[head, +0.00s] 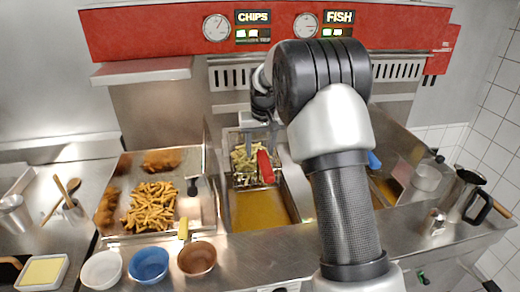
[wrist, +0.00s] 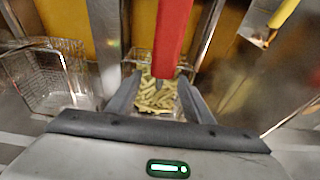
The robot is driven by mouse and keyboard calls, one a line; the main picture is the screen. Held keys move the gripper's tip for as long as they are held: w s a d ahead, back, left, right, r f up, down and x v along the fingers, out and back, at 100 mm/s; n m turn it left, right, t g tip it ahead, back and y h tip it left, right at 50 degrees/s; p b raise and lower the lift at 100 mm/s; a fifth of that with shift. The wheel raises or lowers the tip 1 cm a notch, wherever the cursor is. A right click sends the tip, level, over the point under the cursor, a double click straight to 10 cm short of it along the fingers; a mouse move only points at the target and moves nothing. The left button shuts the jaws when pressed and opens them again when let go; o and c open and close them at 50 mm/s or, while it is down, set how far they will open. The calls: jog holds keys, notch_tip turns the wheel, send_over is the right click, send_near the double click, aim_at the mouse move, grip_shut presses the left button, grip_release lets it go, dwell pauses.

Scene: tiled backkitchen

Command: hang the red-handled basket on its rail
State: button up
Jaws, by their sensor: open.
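The red-handled basket (head: 241,180) is a wire basket with pale chips in it, at the back of the left fryer vat in the head view. Its red handle (head: 265,166) points toward the front; it also shows in the wrist view (wrist: 172,38). My gripper (head: 262,142) is open above the basket. In the wrist view its two fingers (wrist: 160,92) stand either side of the handle's lower end, with chips visible beyond. I cannot tell whether they touch the handle. A slotted metal rail (head: 232,76) runs along the fryer's back, partly hidden by my arm.
Golden oil (head: 262,212) fills the vat. A second, empty wire basket (wrist: 45,80) is beside it; a blue handle (head: 374,160) shows right of my arm. A tray of fried food (head: 206,212) is left. Bowls (head: 149,264) line the front; a metal jug (head: 465,195) stands right.

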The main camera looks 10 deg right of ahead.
jog(key=v, duration=1.7)
jog(key=s+r+t, duration=0.1)
jog(key=s+r, duration=0.1)
jog(key=s, duration=0.6)
jog(key=s+r, duration=0.3)
jog(key=s, duration=0.6)
jog(key=s+f, duration=0.4)
jog(key=s, duration=0.5)
jog(key=s+f+t, duration=0.1)
jog(key=s+f, duration=0.3)
jog(key=s, duration=0.5)
jog(key=shift+f, duration=0.35)
jog(key=shift+s, duration=0.15)
